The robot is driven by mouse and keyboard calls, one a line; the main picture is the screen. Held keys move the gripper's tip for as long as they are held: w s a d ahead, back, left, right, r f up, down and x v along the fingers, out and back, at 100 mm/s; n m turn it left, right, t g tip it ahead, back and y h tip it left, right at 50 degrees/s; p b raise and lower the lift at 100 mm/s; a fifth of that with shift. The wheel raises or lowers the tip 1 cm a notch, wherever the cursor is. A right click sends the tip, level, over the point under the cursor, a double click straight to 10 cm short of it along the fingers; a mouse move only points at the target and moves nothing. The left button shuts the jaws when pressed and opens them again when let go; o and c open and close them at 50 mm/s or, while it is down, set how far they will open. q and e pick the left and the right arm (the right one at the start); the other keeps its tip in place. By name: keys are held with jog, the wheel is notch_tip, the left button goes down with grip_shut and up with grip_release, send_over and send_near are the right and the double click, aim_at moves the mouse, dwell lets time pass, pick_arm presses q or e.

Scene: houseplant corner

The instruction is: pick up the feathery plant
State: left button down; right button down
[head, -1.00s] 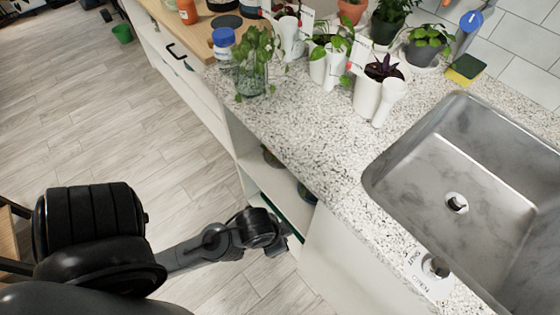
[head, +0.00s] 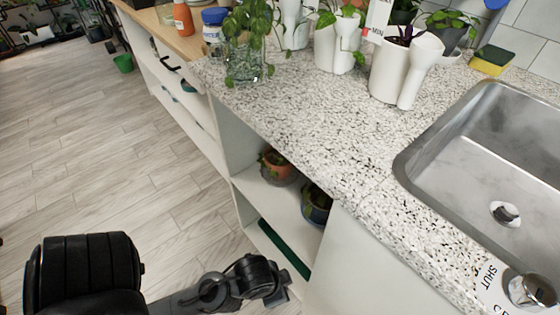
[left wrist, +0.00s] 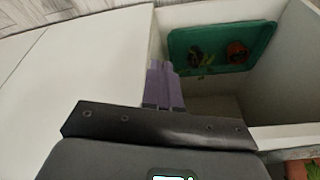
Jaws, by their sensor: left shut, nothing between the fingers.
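I cannot tell for sure which plant is the feathery one. In the left wrist view a green tray (left wrist: 262,50) holds a dark leafy plant (left wrist: 196,56) and a plant in an orange-red pot (left wrist: 237,52), both small and blurred. The tray's green edge (head: 285,250) shows low in the cabinet in the head view. My left gripper (left wrist: 164,86), with purple fingers, is shut and empty by a white cabinet panel, apart from the tray plants. In the head view its fingers are not clear at the arm's end. My right gripper is not in view.
An open shelf holds a terracotta-potted plant (head: 279,166) and a dark blue pot (head: 316,205). The speckled counter (head: 300,125) above carries a glass jar plant (head: 246,55), white pots (head: 390,72) and a steel sink (head: 480,150).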

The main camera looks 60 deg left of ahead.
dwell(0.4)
pick_arm(q)
jog(key=c, duration=1)
grip_release()
jog(key=shift+d, duration=0.2)
jog(key=o, duration=1)
jog(key=shift+a, duration=0.15)
